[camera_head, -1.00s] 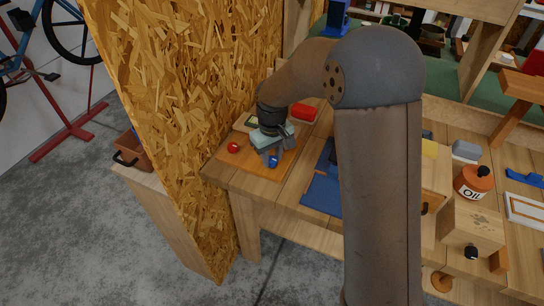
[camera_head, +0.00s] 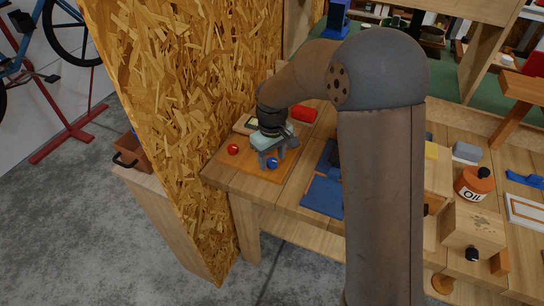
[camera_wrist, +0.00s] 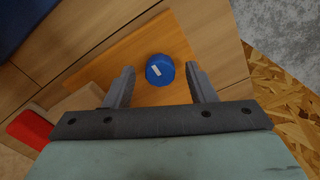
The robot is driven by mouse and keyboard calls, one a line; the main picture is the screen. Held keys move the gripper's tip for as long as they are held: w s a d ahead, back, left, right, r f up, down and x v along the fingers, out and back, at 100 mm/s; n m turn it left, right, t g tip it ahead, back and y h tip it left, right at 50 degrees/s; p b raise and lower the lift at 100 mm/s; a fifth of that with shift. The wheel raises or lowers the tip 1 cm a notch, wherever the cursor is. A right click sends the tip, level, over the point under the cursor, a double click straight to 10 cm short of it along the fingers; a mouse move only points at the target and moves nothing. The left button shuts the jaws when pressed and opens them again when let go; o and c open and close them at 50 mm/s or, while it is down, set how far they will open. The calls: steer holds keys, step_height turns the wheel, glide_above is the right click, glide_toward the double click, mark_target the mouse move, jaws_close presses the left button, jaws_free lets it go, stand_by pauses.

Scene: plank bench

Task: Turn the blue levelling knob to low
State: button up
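The blue levelling knob (camera_wrist: 160,70) is round with a white mark on its top. In the wrist view it lies between the two spread fingers of my gripper (camera_wrist: 161,86), with a gap on each side. In the head view the blue knob (camera_head: 272,163) sits on an orange-brown board (camera_head: 240,170), and my gripper (camera_head: 274,160) is right at it from above. My gripper is open. A red knob (camera_head: 233,149) sits on the same board to the left. I cannot read any setting marks around the blue knob.
A chipboard wall (camera_head: 190,120) stands close on the left. A red object (camera_head: 303,114) lies behind the board, and a blue mat (camera_head: 325,192) lies to the right. An orange oil can (camera_head: 474,183) and wooden boxes stand further right.

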mark_target(272, 160)
step_height(272, 160, up, 17)
steer(key=shift+r+b, duration=0.2)
steer(key=shift+b, duration=0.2)
stand_by(0.4)
steer(key=s+d+f+m, duration=0.2)
steer(key=s+d+f, duration=0.1)
steer(key=s, duration=0.5)
steer(key=s+d+f+m, duration=0.3)
steer(key=s+d, duration=0.3)
steer(key=s, duration=0.3)
steer(key=s+d+f+m, duration=0.2)
steer(key=s+d, duration=0.3)
steer(key=s, duration=0.4)
steer(key=shift+f+m, duration=0.3)
steer(key=shift+f, duration=0.4)
